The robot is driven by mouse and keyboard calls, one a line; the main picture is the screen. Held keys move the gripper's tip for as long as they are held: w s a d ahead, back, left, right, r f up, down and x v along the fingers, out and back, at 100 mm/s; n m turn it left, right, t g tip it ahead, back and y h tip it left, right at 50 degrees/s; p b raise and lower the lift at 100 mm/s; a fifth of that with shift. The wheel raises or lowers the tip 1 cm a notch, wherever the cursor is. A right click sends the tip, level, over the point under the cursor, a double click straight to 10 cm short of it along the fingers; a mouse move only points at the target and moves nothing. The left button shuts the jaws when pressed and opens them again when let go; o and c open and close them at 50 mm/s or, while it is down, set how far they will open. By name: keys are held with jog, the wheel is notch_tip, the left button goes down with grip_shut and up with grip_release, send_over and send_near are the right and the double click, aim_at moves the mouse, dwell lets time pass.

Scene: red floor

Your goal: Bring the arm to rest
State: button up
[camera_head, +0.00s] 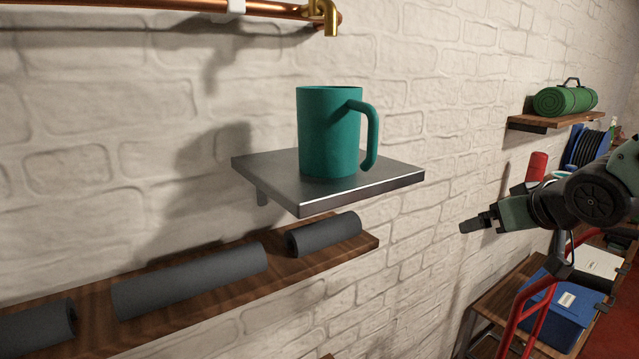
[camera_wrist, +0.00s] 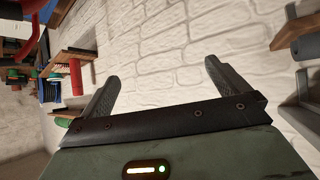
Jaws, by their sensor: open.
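My gripper (camera_head: 468,226) is at the right in the head view, reaching left in front of the white brick wall. It is empty and apart from the shelves. In the wrist view its two dark fingers (camera_wrist: 161,84) are spread wide, with only brick wall between them. My arm comes in from the right edge of the head view. A teal mug (camera_head: 328,135) stands upright on a small grey metal shelf (camera_head: 390,184), left of my gripper, with its handle to the right.
A wooden shelf (camera_head: 90,302) with dark grey rolls runs below the mug's shelf. A copper pipe (camera_head: 180,8) with a brass tap crosses above. At right are a green rolled mat (camera_head: 565,101) on a shelf, a red cylinder (camera_head: 536,166), a blue box (camera_head: 556,310) and a red frame (camera_head: 522,305).

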jog(key=s+a+f+m+g, duration=0.1)
jog(key=s+f+g, duration=0.85)
jog(key=s, duration=0.65)
jog(key=s+a+f+n+b, duration=0.3)
jog(key=s+a, duration=0.3)
jog(key=a, duration=0.2)
jog(key=s+a+f+n+b, duration=0.2)
jog(key=s+a+n+b, duration=0.2)
jog(key=s+a, duration=0.2)
jog(key=a+g, duration=0.1)
jog(key=a, duration=0.1)
jog(key=shift+s+a+f, duration=0.15)
jog(key=shift+a+f, duration=0.25)
